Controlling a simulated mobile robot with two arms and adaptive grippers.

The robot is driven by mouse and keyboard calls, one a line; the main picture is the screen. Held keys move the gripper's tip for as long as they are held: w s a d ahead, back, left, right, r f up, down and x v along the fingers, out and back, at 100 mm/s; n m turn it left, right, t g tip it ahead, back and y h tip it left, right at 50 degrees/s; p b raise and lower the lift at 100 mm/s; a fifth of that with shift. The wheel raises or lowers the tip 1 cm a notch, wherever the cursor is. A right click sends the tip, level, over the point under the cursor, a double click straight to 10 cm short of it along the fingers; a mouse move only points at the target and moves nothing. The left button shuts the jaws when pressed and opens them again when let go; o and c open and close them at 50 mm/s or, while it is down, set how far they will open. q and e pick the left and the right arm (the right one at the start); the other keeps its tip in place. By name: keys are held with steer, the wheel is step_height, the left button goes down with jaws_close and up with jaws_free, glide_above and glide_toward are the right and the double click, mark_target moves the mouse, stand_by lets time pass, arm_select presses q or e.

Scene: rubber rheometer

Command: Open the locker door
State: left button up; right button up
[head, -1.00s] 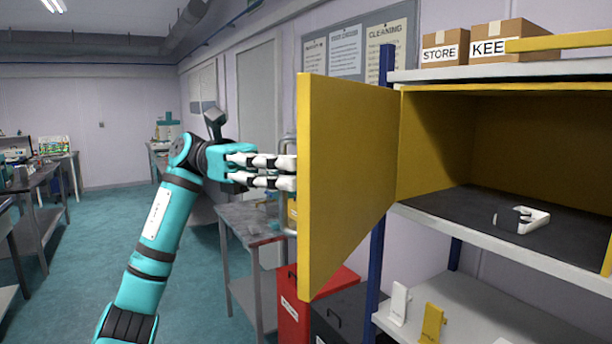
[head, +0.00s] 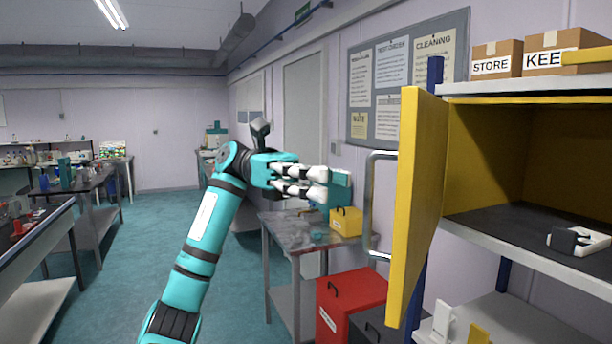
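The yellow locker door (head: 413,200) stands wide open, swung out to the left of the locker (head: 485,160) and seen nearly edge-on. Its grey bar handle (head: 368,205) shows on the door's outer side, facing left. My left gripper (head: 326,184) is left of the handle with a visible gap between them. Its two white-and-black fingers point right, parted and with nothing seen between them. The locker's inside shows, with a small white-and-black part (head: 577,241) on its dark floor. My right gripper is not in view.
A grey bench (head: 285,228) with a yellow box (head: 346,222) stands behind my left gripper. A red case (head: 350,302) sits on the floor below the door. Cardboard boxes (head: 553,50) stand on top of the locker. Teal floor lies open at left.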

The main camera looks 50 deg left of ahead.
arm_select(q)
steer(key=a, duration=0.9)
steer(key=shift+w+a+f, duration=0.2)
steer(key=shift+a, duration=0.1)
steer(key=shift+w, duration=0.1)
